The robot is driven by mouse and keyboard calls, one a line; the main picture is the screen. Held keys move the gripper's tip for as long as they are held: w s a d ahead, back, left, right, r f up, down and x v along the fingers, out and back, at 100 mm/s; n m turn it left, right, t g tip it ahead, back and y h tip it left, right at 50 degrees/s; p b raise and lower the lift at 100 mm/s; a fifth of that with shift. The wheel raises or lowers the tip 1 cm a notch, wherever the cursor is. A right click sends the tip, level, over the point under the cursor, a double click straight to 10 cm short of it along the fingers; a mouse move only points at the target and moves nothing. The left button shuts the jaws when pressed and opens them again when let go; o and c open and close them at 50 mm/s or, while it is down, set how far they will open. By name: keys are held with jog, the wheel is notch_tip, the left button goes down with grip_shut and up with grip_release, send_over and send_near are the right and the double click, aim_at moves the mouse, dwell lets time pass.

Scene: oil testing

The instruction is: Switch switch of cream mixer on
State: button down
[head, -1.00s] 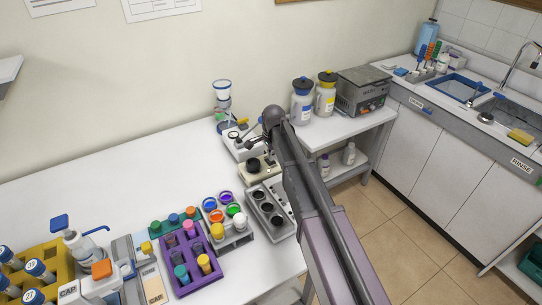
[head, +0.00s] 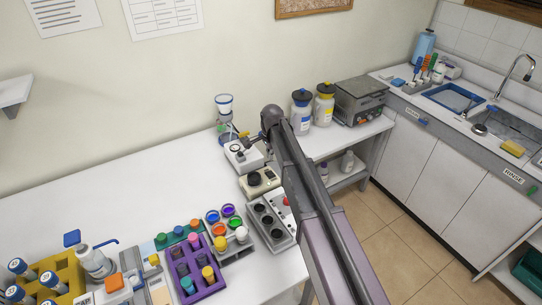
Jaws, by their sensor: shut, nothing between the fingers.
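The cream mixer (head: 262,188) is a small cream-coloured box with a dark round top, on the white bench just left of my arm. Its switch is too small to make out. My gripper (head: 254,138) shows small and partly hidden beyond the arm's dark rounded joint. It is shut and empty, above and behind the mixer in the picture and apart from it, in front of a white instrument.
A grey block with dark round wells (head: 276,237) stands just in front of the mixer. Coloured cups and a purple rack (head: 213,290) are to its left. Two capped bottles (head: 301,115) and a grey device (head: 359,101) stand right. The bench's back left is clear.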

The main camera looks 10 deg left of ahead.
notch_tip(320, 180, up, 7)
jog(key=p, duration=0.6)
jog(key=shift+w+a, duration=0.25)
jog(key=shift+w, duration=0.1)
dwell(0.3)
jog(key=s+d+f+n+b, duration=0.2)
jog(key=s+d+n, duration=0.3)
jog(key=s+d, duration=0.7)
jog(key=s+d+f+n+b, duration=0.2)
jog(key=s+d+n, duration=0.3)
jog(key=s+d, duration=0.8)
jog(key=shift+s+d+f+n+g+h, duration=0.15)
jog(key=shift+d+f+n+g+h, duration=0.15)
jog(key=shift+d+f+n+g, duration=0.1)
jog(key=shift+a, duration=0.1)
